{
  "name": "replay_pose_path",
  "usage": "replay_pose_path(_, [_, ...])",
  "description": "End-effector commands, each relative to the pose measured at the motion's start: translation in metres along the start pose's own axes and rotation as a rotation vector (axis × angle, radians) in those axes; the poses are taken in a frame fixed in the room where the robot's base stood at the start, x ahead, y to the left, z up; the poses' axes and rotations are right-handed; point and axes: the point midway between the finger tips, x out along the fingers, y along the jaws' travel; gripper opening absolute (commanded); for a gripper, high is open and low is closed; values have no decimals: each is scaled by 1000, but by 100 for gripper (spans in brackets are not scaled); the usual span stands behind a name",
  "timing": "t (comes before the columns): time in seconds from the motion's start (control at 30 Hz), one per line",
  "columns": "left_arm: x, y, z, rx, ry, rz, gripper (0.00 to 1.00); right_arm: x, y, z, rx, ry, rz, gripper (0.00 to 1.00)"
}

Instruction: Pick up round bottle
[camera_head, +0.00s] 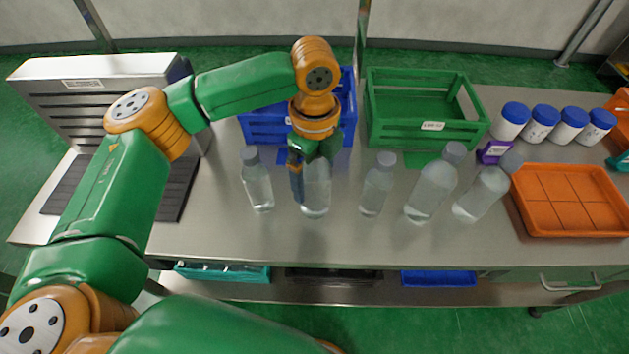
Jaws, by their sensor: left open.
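Several clear bottles with grey caps stand in a row on the steel table. The leftmost bottle (258,187) stands apart from my gripper. My left gripper (307,172) points down over the second bottle (317,195), with its fingers open at that bottle's upper part. The gripper hides that bottle's cap, and I cannot tell whether the fingers touch it. A smaller bottle (376,188), a larger bottle (432,190) and a rightmost bottle (480,195) stand to the right. Which one is the round bottle is hard to tell from here. My right gripper does not show.
A blue crate (262,128) and a green crate (425,132) stand behind the bottles. Several white jars with blue lids (540,120), a purple item (494,152) and an orange tray (572,200) are at the right. A grey slotted machine (95,75) stands at the left. The table front (330,240) is clear.

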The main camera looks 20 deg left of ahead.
Motion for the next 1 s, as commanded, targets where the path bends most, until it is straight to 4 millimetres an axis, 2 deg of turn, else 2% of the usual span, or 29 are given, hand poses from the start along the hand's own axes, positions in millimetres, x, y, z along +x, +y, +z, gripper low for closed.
replay_pose_path(0.13, [0, 0, 0, 0, 0, -1, 100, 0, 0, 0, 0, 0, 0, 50])
replay_pose_path(0.5, [0, 0, 0, -1, 0, -1, 0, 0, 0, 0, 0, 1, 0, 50])
replay_pose_path(0.83, [-2, -1, 0, -1, 1, -3, 0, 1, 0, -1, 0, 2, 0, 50])
replay_pose_path(1.0, [-19, -2, 0, -2, 0, -6, 0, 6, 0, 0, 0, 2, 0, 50])
